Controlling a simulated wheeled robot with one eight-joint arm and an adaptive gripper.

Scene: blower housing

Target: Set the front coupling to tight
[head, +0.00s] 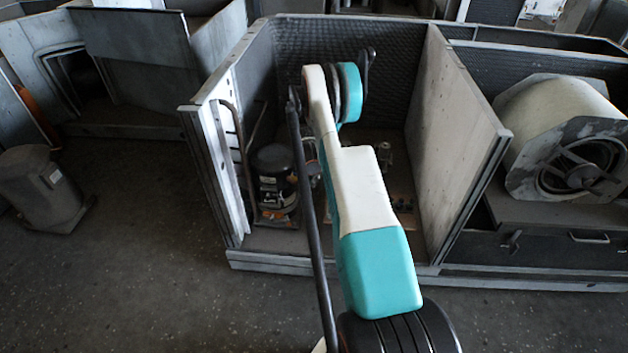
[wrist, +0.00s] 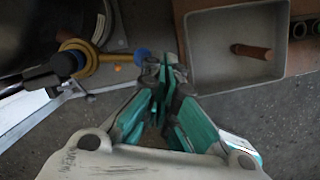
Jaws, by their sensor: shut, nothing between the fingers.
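My gripper (wrist: 165,70) shows in the wrist view with its teal-padded fingers closed together and nothing seen between them. A small blue round part (wrist: 143,56) and grey metal fitting lie just left of the fingertips; I cannot tell whether the fingers touch them. A yellow curved pipe or handle (wrist: 98,57) runs left from there to a black fitting with a blue ring (wrist: 66,64). Which of these is the front coupling, and its setting, I cannot tell. In the head view my arm reaches into the open bay and hides the gripper.
A black cylindrical unit (head: 274,172) stands at the bay's left. The bay's right wall panel (head: 450,140) is close to my arm. A grey open box (wrist: 212,68) with a brown rod (wrist: 252,52) lies right of the fingertips. A large blower drum (head: 560,130) sits further right.

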